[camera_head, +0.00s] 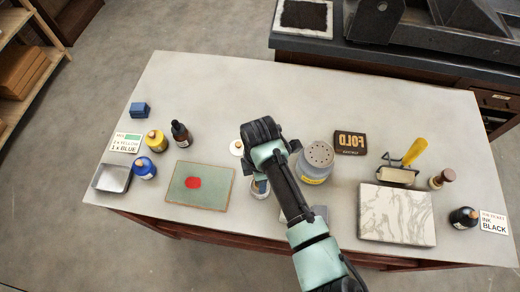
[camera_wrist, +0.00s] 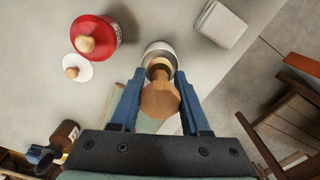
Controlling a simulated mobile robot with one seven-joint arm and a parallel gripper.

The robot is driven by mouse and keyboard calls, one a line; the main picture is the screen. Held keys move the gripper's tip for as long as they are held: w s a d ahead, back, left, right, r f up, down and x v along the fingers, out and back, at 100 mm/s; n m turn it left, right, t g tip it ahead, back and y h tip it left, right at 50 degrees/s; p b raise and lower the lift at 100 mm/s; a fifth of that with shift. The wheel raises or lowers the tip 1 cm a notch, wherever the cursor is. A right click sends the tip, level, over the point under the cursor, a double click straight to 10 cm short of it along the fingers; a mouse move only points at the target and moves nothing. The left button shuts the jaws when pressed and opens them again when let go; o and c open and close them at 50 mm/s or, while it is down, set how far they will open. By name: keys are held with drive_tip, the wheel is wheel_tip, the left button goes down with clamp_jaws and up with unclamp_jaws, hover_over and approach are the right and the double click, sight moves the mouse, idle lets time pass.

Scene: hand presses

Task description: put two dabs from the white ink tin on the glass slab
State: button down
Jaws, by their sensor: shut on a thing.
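The glass slab (camera_head: 215,200) lies left of my gripper on the table, a pale greenish rectangle with one red patch (camera_head: 193,182) on it. A small pale open tin (camera_head: 260,192) stands at my gripper, right of the slab; I take it for the white ink tin. Its rim (camera_wrist: 152,47) also shows in the wrist view. My gripper (camera_wrist: 160,82) is shut on a wooden-handled tool (camera_wrist: 160,100) directly over this tin. The tool's lower end is hidden, so I cannot tell if it touches the ink. A white lid with a wooden knob (camera_wrist: 72,72) lies nearby.
A red tin (camera_wrist: 96,33) stands near the lid. A grey block (camera_wrist: 222,24) lies near the table's front edge. A marble slab (camera_head: 397,214) lies at right.

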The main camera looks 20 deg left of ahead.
drive_tip(key=shift+f, duration=0.6)
idle(1.4)
wheel_tip(320, 180, up, 7)
drive_tip(key=p, duration=0.6)
drive_tip(key=shift+r+p, duration=0.1)
drive_tip(key=shift+p, duration=0.25)
idle(0.3)
